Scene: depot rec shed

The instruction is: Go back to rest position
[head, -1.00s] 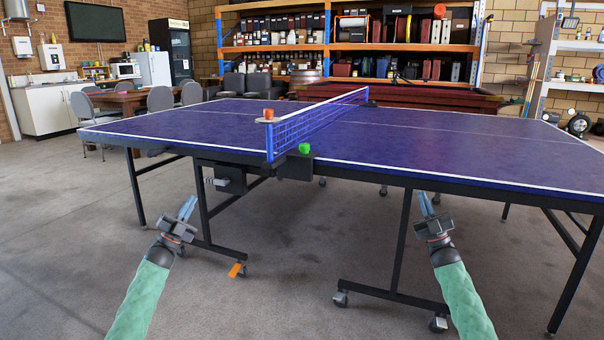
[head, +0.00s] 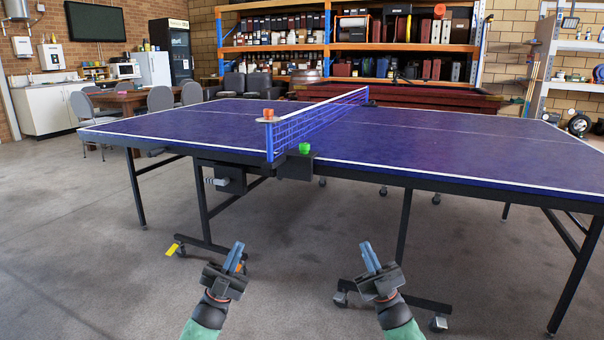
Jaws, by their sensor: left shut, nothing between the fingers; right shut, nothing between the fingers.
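My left gripper (head: 236,256) is in the lower middle of the head view, in front of the table tennis table (head: 190,136) and below its edge. Its blue fingers are together with nothing between them. My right gripper (head: 371,257) is a little to the right at about the same height, also shut and empty. Both point up and away from me, apart from each other and seemingly clear of the table.
A blue net (head: 320,118) crosses the table. An orange object (head: 268,114) sits on a small disc at the net's near end, and a green object (head: 305,148) sits just right of the net post. Black table legs with wheels (head: 439,322) stand near my grippers. Grey floor is open at left.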

